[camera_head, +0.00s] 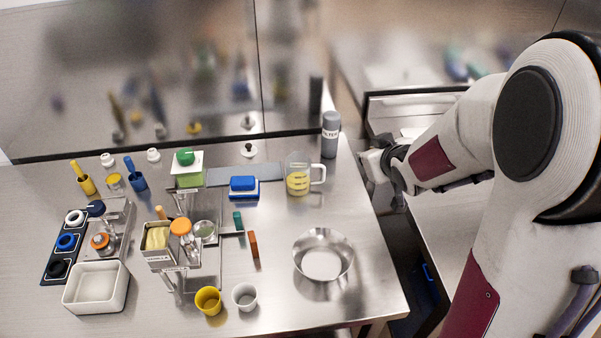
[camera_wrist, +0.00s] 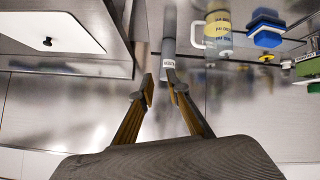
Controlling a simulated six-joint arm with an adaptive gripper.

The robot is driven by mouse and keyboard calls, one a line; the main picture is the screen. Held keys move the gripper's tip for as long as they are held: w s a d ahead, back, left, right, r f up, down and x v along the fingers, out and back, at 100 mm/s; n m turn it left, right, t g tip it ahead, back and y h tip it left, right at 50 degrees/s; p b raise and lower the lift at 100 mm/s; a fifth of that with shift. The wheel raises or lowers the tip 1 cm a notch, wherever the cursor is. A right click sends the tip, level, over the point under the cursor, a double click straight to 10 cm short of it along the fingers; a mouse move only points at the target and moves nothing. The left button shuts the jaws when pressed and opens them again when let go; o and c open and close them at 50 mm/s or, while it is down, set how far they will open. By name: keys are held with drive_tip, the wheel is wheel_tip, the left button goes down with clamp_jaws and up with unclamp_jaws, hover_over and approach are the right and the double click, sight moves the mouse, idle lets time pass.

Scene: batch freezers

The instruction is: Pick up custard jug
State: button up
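The custard jug (camera_head: 298,180) is a clear jug with yellow custard in its lower part. It stands upright at the back right of the steel table, its handle pointing right. In the wrist view the jug (camera_wrist: 217,32) shows at the top, right of centre, with its white handle to the left. My gripper (camera_wrist: 160,84) is open, with nothing between its fingers. In the head view it is right of the table's right edge, apart from the jug.
A grey labelled bottle (camera_head: 331,135) stands close behind and right of the jug. A blue-topped block (camera_head: 243,187) is to its left, and a steel bowl (camera_head: 323,255) is in front. A metal stand (camera_head: 184,250) and several tubs fill the left. Bare table lies between jug and bowl.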

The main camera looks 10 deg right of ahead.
drive_tip(key=w+a+f+n+y, duration=0.1)
drive_tip(key=w+f+y, duration=0.1)
drive_tip(key=w+f, duration=0.3)
drive_tip(key=t+y, duration=0.2)
drive_tip(key=y, duration=0.1)
approach(324, 176)
drive_tip(key=w, duration=0.2)
drive_tip(key=shift+w+d+f+n, duration=0.1)
drive_tip(key=shift+w+d+n, duration=0.15)
drive_tip(key=shift+w+n, duration=0.1)
drive_tip(key=shift+s+a+f+y, duration=0.1)
drive_tip(key=shift+a+f+y, duration=0.35)
drive_tip(key=shift+f, duration=0.2)
drive_tip(key=shift+x, duration=1.25)
drive_tip(key=shift+x, duration=2.6)
drive_tip(key=shift+r, duration=0.15)
